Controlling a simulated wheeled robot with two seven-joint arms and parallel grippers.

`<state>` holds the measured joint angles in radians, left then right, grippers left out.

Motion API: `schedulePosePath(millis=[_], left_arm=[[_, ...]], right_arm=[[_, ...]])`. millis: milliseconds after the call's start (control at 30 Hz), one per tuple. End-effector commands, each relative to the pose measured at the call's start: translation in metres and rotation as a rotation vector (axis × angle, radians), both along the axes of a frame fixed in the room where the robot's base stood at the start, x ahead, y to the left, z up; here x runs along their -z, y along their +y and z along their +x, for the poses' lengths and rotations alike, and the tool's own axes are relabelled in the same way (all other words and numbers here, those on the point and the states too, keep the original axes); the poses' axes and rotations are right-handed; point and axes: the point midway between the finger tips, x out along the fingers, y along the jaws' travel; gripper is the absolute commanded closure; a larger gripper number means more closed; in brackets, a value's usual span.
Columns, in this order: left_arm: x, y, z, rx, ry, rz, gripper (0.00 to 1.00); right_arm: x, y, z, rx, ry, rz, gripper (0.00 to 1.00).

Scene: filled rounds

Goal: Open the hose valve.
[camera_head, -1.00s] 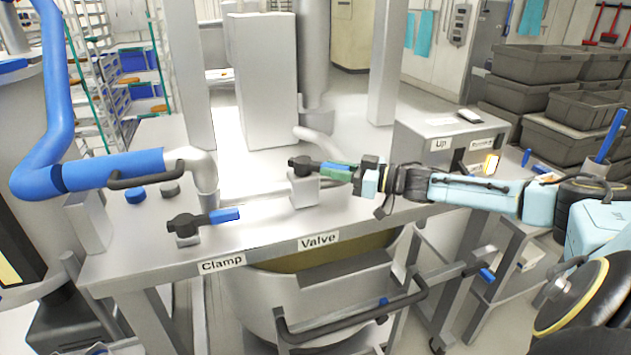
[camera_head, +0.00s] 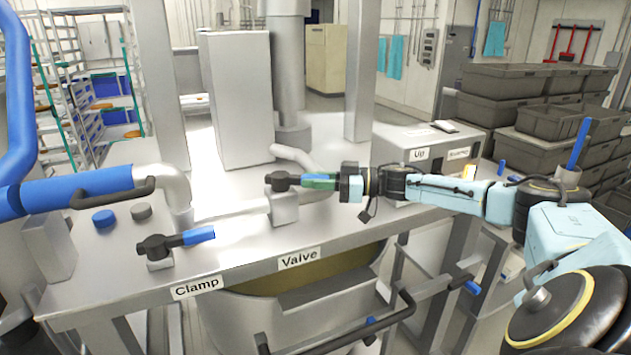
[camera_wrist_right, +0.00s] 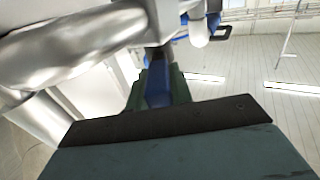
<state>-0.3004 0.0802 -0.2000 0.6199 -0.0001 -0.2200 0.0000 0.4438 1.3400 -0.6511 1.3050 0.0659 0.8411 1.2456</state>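The hose valve (camera_head: 282,181) stands on the metal table behind the "Valve" label (camera_head: 299,258). It has a black hub, and its blue lever points right, roughly level. My right gripper (camera_head: 320,182) reaches in from the right, with its green fingers around the lever. In the right wrist view the blue lever (camera_wrist_right: 158,88) lies between the two green fingers (camera_wrist_right: 158,95), which press close on both sides. The fingers hide part of the lever in the head view. My left gripper is not in view.
A clamp with a blue-tipped lever (camera_head: 175,243) stands to the left, near the "Clamp" label (camera_head: 197,287). A blue hose with a black handle (camera_head: 112,192) joins a metal pipe there. A control box (camera_head: 415,150) is behind my right arm. A vat (camera_head: 300,310) sits below the table.

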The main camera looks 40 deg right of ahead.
Motion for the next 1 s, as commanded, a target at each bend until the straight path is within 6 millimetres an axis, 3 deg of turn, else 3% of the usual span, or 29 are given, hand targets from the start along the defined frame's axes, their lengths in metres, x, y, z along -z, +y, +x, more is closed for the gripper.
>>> schedulePosePath(millis=[33,167,567,1000], left_arm=[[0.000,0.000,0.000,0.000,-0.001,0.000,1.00],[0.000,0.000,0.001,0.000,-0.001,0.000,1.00],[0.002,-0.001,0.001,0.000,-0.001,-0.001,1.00],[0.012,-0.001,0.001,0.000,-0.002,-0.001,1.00]], right_arm=[[-0.001,0.000,0.000,0.000,-0.003,0.004,0.73],[-0.001,0.000,0.000,0.000,-0.002,0.003,0.56],[0.001,-0.005,-0.005,0.001,0.002,0.001,0.56],[0.002,-0.052,-0.064,0.001,0.006,-0.004,0.56]])
